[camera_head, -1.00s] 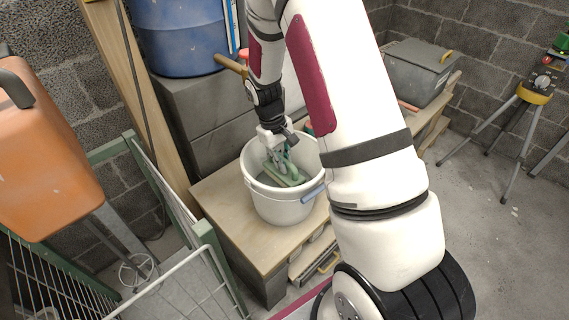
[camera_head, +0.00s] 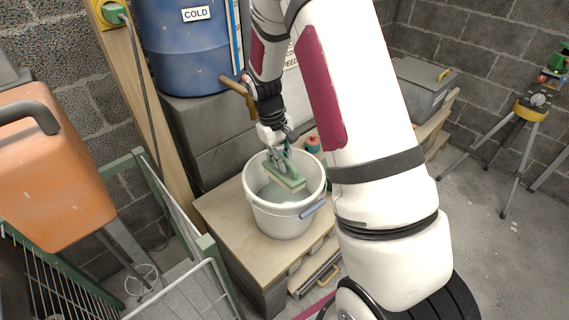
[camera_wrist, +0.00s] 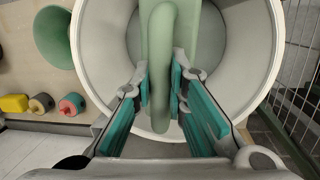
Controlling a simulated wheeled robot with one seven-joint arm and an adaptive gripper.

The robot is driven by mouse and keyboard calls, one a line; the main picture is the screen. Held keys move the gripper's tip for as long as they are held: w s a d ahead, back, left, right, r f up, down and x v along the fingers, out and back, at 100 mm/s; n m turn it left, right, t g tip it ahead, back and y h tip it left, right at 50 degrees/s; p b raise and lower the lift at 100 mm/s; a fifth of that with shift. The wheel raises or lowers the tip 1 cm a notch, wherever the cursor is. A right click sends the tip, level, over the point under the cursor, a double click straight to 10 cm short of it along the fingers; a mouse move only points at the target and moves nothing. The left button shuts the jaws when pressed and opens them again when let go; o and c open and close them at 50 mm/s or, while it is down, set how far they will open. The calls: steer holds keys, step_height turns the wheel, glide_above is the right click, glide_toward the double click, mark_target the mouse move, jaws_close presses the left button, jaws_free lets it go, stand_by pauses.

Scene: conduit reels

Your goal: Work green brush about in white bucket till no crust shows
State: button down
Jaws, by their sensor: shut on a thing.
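The white bucket (camera_head: 280,217) stands upright on a wooden bench top, with a blue grip on its right side. My gripper (camera_head: 277,157) is over the bucket, shut on the handle of the green brush (camera_head: 287,178). The brush is tilted at about the height of the bucket's rim, with its pale underside showing. In the wrist view the brush (camera_wrist: 159,45) runs between my two teal-padded fingers (camera_wrist: 162,92), above the bucket (camera_wrist: 98,60). The inside that shows is plain grey, with no clear crust; the brush hides part of it.
A blue barrel marked COLD (camera_head: 187,55) stands on blocks behind, with a wooden handle (camera_head: 237,88) near it. A green-framed cage (camera_head: 150,175) and orange tank (camera_head: 50,170) are left. Small coloured pieces (camera_wrist: 42,103) lie beside the bucket. Bench (camera_head: 222,212) is bare at left.

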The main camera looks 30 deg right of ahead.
steer(key=shift+r+p, duration=1.4)
steer(key=shift+r, duration=1.9)
step_height(320, 180, up, 5)
steer(key=shift+p, duration=0.95)
